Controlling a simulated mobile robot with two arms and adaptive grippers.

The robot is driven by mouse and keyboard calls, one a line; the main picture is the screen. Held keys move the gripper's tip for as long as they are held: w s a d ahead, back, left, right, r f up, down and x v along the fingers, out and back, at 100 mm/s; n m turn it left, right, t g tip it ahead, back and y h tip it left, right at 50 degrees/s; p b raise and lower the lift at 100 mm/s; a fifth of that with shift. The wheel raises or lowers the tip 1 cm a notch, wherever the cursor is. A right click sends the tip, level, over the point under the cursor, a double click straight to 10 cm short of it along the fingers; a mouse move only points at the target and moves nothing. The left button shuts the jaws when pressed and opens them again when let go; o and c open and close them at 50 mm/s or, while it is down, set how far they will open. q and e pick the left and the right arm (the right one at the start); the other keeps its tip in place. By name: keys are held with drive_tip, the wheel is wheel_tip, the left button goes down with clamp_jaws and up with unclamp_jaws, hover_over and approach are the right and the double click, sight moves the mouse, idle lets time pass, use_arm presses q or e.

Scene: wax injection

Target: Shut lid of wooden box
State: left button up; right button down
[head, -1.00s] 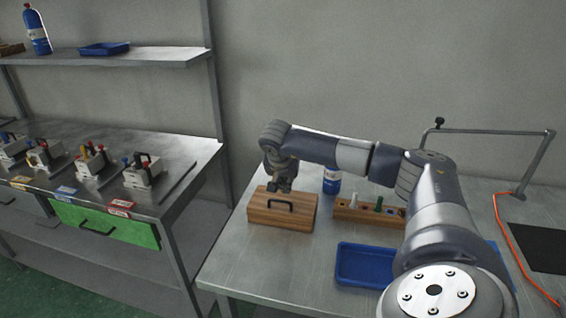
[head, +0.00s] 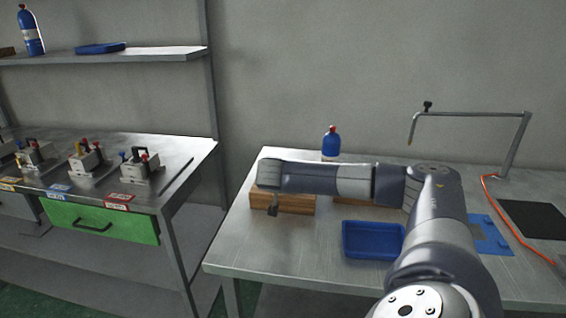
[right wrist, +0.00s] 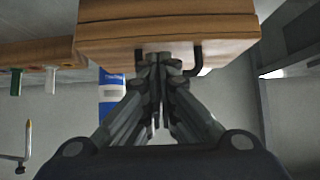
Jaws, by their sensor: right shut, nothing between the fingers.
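The wooden box (head: 297,203) stands on the metal table in the head view, partly hidden behind my right arm. In the right wrist view, which looks upside down, the box (right wrist: 165,22) fills the top, with a seam along its side. The lid looks down on the body, but I cannot tell if it is fully closed. Its black handle (right wrist: 197,62) shows behind my fingers. My right gripper (head: 272,210) is shut and empty in front of the box. Its fingertips also show in the right wrist view (right wrist: 159,60), close to the handle. My left gripper is out of view.
A blue tray (head: 373,240) lies right of the box, and a blue bottle (head: 330,144) stands behind it. A peg holder (right wrist: 40,53) is beside the box. A lamp-like arm (head: 470,116) and orange cable (head: 500,212) are at right. The front left table is clear.

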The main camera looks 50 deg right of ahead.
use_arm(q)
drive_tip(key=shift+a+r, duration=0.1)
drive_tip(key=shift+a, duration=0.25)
use_arm(e)
drive_tip(key=r+p, duration=0.2)
drive_tip(key=d+r+p, duration=0.1)
drive_tip(key=r, duration=0.2)
drive_tip(key=shift+w+p, duration=0.15)
drive_tip(key=shift+p, duration=0.25)
use_arm(q)
drive_tip(key=b, duration=0.4)
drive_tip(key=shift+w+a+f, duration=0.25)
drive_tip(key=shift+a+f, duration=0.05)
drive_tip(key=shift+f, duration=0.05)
use_arm(e)
drive_tip(key=s+a+f, duration=0.4)
drive_tip(key=a+f, duration=0.1)
drive_tip(key=a, duration=0.3)
drive_tip(key=shift+f, duration=0.4)
drive_tip(key=shift+a, duration=0.15)
